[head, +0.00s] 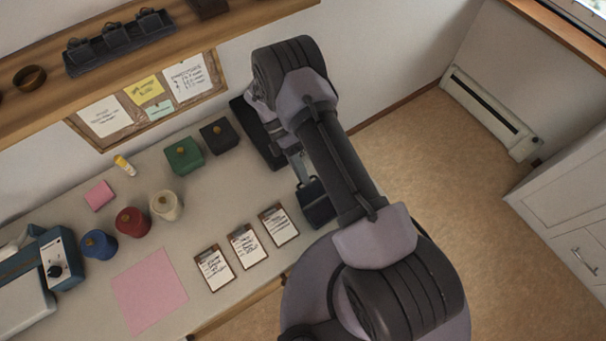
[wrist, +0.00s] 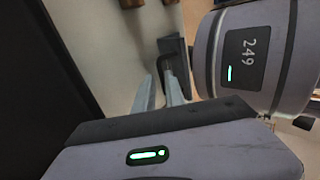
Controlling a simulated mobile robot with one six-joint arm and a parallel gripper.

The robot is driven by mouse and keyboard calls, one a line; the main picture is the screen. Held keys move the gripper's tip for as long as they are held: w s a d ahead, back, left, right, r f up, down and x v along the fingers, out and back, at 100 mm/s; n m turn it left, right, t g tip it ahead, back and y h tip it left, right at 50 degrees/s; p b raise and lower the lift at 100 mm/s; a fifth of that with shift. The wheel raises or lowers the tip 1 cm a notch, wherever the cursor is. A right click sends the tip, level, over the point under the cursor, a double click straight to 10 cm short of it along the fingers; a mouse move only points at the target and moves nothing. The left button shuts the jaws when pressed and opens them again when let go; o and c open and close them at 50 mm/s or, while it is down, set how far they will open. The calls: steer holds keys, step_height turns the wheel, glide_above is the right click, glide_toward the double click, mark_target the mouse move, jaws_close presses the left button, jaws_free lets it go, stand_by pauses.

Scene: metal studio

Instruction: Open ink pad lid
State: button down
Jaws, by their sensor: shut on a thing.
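The ink pad (head: 319,212) is a dark, blue-black flat box at the right end of the worktop, beside my arm in the head view. Its lid (head: 311,188) shows as a dark plate at the box's far side; how far it is tilted is hard to tell. My gripper (head: 301,176) reaches it from the far side, its pale fingers shut on the lid. In the wrist view the two grey fingers (wrist: 164,90) run to a dark part of the ink pad (wrist: 175,55). The exact contact is small and partly hidden.
Three note cards (head: 245,246) lie left of the ink pad. A green box (head: 185,156), a black box (head: 218,137) and several spools (head: 132,223) stand farther left. A pink sheet (head: 150,290) lies in front. A shelf (head: 150,60) overhangs the back; the worktop ends at right.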

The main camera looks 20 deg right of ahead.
steer(key=shift+f, duration=0.35)
steer(key=c, duration=1.7)
jaws_free()
steer(key=shift+c, duration=0.2)
steer(key=shift+o, duration=0.9)
steer(key=shift+w+a, duration=0.1)
steer(key=shift+w, duration=0.15)
steer(key=shift+r, duration=0.1)
steer(key=v, duration=1.2)
steer(key=shift+p, duration=0.45)
steer(key=shift+s, duration=0.2)
